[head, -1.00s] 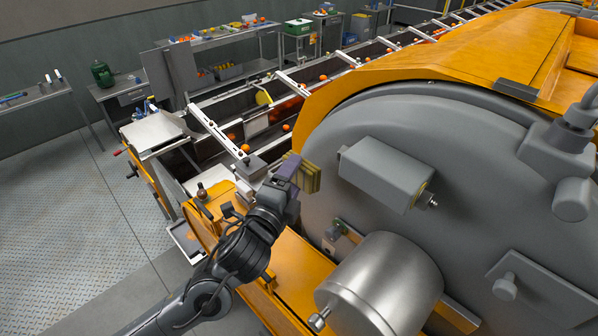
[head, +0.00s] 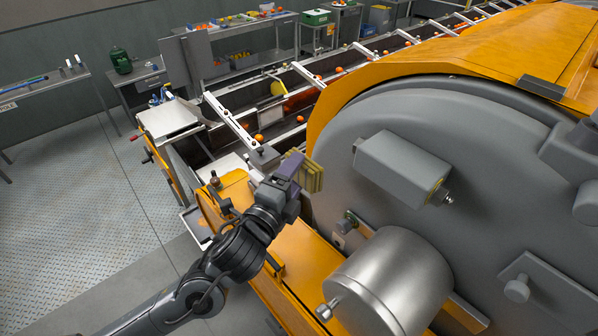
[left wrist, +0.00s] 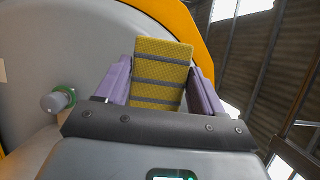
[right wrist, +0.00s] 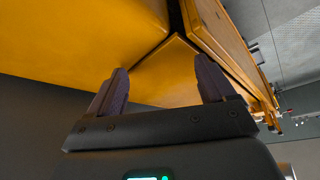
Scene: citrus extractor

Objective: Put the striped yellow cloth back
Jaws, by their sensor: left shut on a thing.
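The striped yellow cloth (head: 311,177) is a folded yellow block with dark stripes. My left gripper (head: 292,168) is shut on it and holds it up beside the left edge of the big grey drum cover. In the left wrist view the cloth (left wrist: 160,75) stands up between the purple fingers of my left gripper (left wrist: 163,88). My right gripper shows only in the right wrist view (right wrist: 158,90). Its fingers are apart with nothing between them, in front of orange machine panels.
The grey drum cover (head: 400,120) with a box and a steel cylinder (head: 385,280) fills the right side. A conveyor trough (head: 245,125) with oranges runs behind my left gripper. A side table (head: 40,90) stands far left. Floor at left is clear.

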